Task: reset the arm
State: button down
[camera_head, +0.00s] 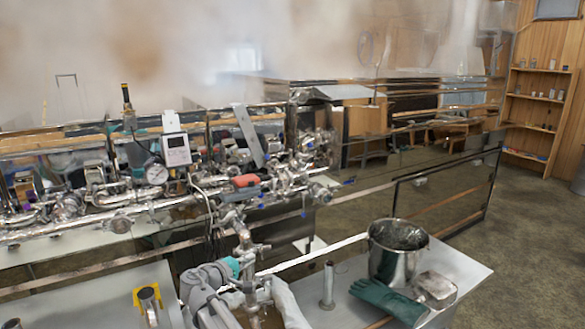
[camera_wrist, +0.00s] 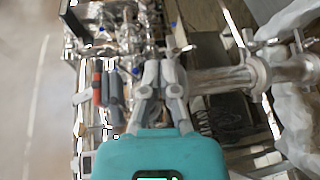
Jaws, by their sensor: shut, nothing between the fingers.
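My gripper (camera_wrist: 159,66) shows in the wrist view, with a teal body at the bottom and two grey fingers reaching up the picture. The fingers are shut with nothing held between them. They lie over the metal pipework (camera_wrist: 225,79), and I cannot tell whether they touch it. In the head view my grey arm with a teal ring is at the bottom, left of the middle, in front of the valves. There I cannot make out the fingertips against the shiny pipes.
Pipework with valves and gauges (camera_head: 155,173) runs close by, including a red-handled valve (camera_head: 246,181). A grey table (camera_head: 462,270) at lower right bears a steel pot (camera_head: 391,262), dark green gloves (camera_head: 386,298) and a metal scoop (camera_head: 436,289). Floor (camera_head: 540,220) at right is clear.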

jog(key=s+d+f+m+g+y, duration=0.1)
jog(key=s+d+f+m+g, duration=0.15)
jog(key=d, duration=0.45)
jog(key=s+d+f+m+g+y, duration=0.1)
jog(key=s+d+f+g, duration=0.2)
jog(key=d, duration=0.4)
jog(key=s+d+f+m+g, duration=0.1)
jog(key=d+f+m+g, duration=0.15)
jog(key=d+f, duration=0.35)
jog(key=s+d+f+m+g+y, duration=0.4)
jog(key=s+d+y, duration=0.4)
jog(key=s+d, duration=0.2)
jog(key=shift+s+d+f+m+g, duration=0.15)
jog(key=shift+s+m+g, duration=0.25)
jog(key=shift+s, duration=0.8)
